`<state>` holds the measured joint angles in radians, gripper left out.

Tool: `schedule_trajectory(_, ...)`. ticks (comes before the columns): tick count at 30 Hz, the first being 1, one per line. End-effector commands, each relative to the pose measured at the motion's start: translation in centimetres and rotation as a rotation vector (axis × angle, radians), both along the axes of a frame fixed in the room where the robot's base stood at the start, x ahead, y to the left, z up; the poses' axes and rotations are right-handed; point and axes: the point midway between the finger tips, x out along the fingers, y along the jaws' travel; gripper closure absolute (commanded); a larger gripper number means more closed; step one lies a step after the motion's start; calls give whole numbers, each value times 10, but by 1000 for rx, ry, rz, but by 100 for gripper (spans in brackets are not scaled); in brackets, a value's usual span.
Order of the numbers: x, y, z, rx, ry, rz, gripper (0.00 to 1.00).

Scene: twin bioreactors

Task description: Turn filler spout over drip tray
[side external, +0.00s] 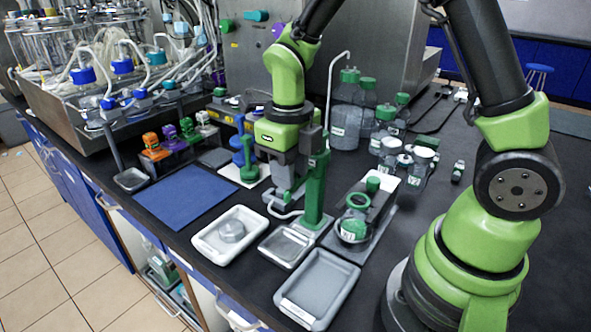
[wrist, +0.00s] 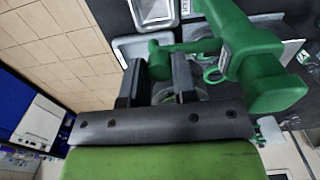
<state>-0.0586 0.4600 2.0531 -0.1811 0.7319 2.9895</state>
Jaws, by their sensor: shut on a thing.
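The filler is a green post (side external: 316,190) on a grey base, just right of my gripper. In the wrist view its green arm, the spout (wrist: 200,46), reaches left from the green column (wrist: 262,68). My gripper (side external: 284,190) points down beside the post. In the wrist view my gripper (wrist: 157,75) has its two dark fingers either side of the green end of the spout and is shut on it. A small metal-lined tray (side external: 286,246), apparently the drip tray, lies in front of the filler base. The spout's outlet is hard to make out.
A white tray (side external: 208,243) with a metal disc stands to the left, and a grey-floored tray (side external: 317,284) at the front. A fixture with a green ring (side external: 355,226) stands close right. Bottles (side external: 347,118) stand behind. A blue mat (side external: 187,196) lies clear at left.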

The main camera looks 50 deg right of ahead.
Motion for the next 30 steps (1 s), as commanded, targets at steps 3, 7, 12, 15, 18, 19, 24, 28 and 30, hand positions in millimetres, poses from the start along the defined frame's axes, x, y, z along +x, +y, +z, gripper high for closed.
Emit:
schedule_trajectory(3, 2, -1, 1, 1, 0, -20, 100)
schedule_trajectory(7, 3, -1, 1, 1, -1, -29, 100)
schedule_trajectory(12, 3, -1, 1, 0, -3, -30, 100)
schedule_trajectory(15, 3, -2, 1, 0, -4, -30, 100)
schedule_trajectory(18, 4, -2, 1, -1, -5, -29, 65)
schedule_trajectory(19, 3, -2, 1, -1, -4, -29, 58)
schedule_trajectory(24, 3, -1, 1, 0, -3, -28, 48)
schedule_trajectory(28, 3, -1, 1, 0, -2, -27, 48)
schedule_trajectory(30, 3, -1, 3, 0, -3, -27, 48)
